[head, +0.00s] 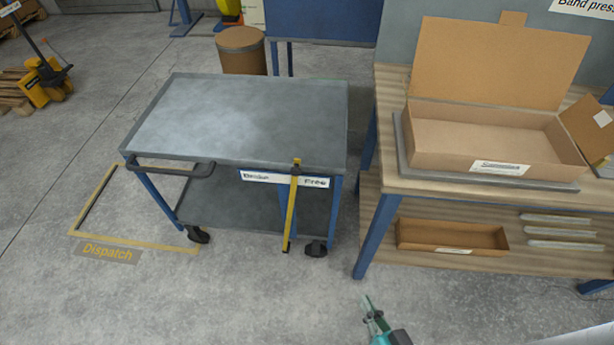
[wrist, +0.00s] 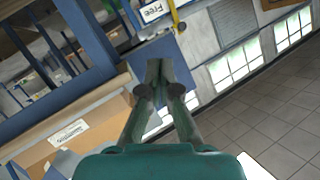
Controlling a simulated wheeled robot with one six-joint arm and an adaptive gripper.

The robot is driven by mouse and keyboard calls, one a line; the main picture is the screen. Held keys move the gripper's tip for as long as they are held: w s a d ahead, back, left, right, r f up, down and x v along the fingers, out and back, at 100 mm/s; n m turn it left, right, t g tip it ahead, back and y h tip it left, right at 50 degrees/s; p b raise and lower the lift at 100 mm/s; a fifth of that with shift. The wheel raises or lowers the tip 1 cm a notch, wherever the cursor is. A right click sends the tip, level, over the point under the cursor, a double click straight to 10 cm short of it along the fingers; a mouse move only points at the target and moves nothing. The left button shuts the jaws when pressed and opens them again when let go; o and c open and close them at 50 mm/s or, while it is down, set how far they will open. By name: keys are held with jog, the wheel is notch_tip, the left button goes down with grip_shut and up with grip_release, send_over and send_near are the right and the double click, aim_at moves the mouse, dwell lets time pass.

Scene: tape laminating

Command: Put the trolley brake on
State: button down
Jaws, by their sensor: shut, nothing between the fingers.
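The trolley (head: 240,115) is a grey-topped cart with blue legs and black castors. Its front edge carries a white label strip (head: 272,179) reading "Brake" at left and "Free" at right. The yellow brake lever (head: 290,215) crosses this strip close to the "Free" side, near upright with its top leaning slightly right.
A wooden workbench (head: 390,180) stands right of the trolley, with an open cardboard box (head: 480,148) on top and a shallow carton (head: 450,236) on its shelf. A yellow "Dispatch" floor outline (head: 82,217) lies at left. The floor in front of the trolley is clear.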

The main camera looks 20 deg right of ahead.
jog(key=w+d+r+m+y, duration=0.1)
jog(key=w+d+m, duration=0.2)
jog(key=w, duration=1)
jog(key=w+d+r+m+t+y, duration=0.1)
jog(key=w+d+m, duration=0.2)
jog(key=w, duration=1)
jog(key=shift+w+d+r+m+y, duration=0.15)
jog(key=shift+w+r+m+y, duration=0.15)
jog(key=shift+m, duration=0.5)
jog(key=shift+w, duration=0.1)
jog(key=a+x, duration=0.1)
jog(key=x, duration=0.7)
jog(key=a+x, duration=0.1)
jog(key=x, duration=0.3)
jog(key=shift+w+a+f, duration=0.1)
jog(key=shift+a+f, duration=0.2)
jog(key=shift+f, duration=0.2)
